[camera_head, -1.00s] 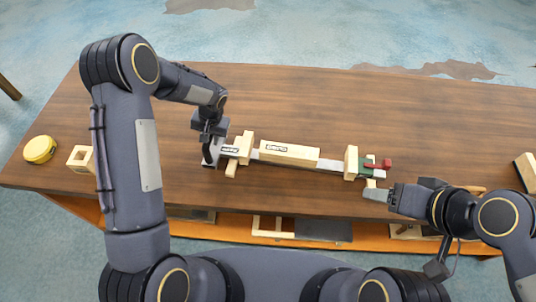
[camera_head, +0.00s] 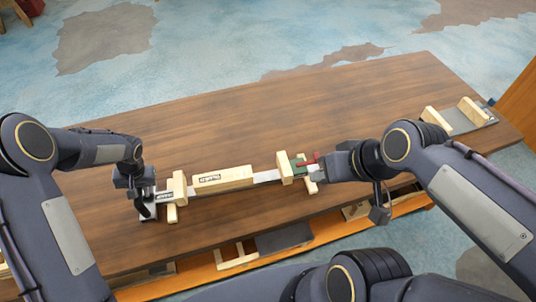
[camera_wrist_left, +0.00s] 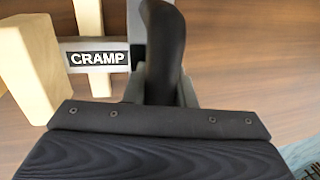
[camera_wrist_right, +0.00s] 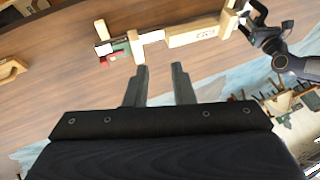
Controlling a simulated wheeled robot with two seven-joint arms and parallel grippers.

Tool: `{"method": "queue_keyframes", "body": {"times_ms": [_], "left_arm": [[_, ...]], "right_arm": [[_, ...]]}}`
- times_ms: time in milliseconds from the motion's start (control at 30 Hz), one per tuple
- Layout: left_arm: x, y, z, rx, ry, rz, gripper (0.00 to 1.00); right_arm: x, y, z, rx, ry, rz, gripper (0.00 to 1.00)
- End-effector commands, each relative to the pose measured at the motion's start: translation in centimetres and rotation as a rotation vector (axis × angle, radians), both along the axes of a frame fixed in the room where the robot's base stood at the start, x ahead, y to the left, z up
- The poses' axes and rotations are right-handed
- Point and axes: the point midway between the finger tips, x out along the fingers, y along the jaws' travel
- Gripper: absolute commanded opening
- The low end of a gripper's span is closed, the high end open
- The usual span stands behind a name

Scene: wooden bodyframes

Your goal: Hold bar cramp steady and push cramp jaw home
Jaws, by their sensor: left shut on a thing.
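The bar cramp (camera_head: 267,176) lies on the table with a wooden block (camera_head: 235,176) along its bar and pale wooden pieces near both ends. Its green cramp jaw (camera_head: 299,166) with a red handle (camera_head: 309,161) is at the right end, beside an upright wooden piece (camera_head: 285,168). My left gripper (camera_head: 147,207) is shut on the left end of the cramp. In the left wrist view the black handle (camera_wrist_left: 163,45) stands between its fingers, by the CRAMP label (camera_wrist_left: 97,59). My right gripper (camera_wrist_right: 160,68) is open and empty, just right of the jaw, apart from it in its wrist view.
A grey board with wooden blocks (camera_head: 463,118) stands at the far right of the table (camera_head: 230,125). The table behind the cramp is clear. An orange lower shelf (camera_head: 195,279) with a wooden frame (camera_head: 237,258) shows under the front edge.

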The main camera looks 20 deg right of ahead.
Motion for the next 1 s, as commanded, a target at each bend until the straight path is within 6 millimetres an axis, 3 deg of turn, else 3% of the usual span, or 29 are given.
{"method": "queue_keyframes", "body": {"times_ms": [33,167,367,600,800,1000], "left_arm": [[-0.1,-0.1,-0.1,-0.001,0.004,-0.003,0.00],[-0.1,-0.1,-0.1,-0.001,0.003,-0.004,0.00],[0.0,-0.1,-0.1,0.000,0.002,-0.004,0.00],[0.0,0.0,0.0,0.000,0.001,-0.004,0.00],[0.0,0.0,0.0,0.000,0.000,-0.003,0.00],[0.1,0.0,0.0,0.000,-0.001,-0.003,0.00]], "right_arm": [[1.4,-0.7,-0.3,-0.020,0.024,0.009,0.15],[5.3,-2.3,-1.5,-0.057,0.060,0.057,0.00],[11.1,-5.1,-5.2,-0.050,0.086,0.134,0.00],[16.8,-9.0,-11.5,0.037,0.051,0.179,0.00],[19.3,-11.8,-15.7,0.104,-0.008,0.164,0.00],[20.3,-13.0,-17.5,0.130,-0.040,0.150,0.00]]}}
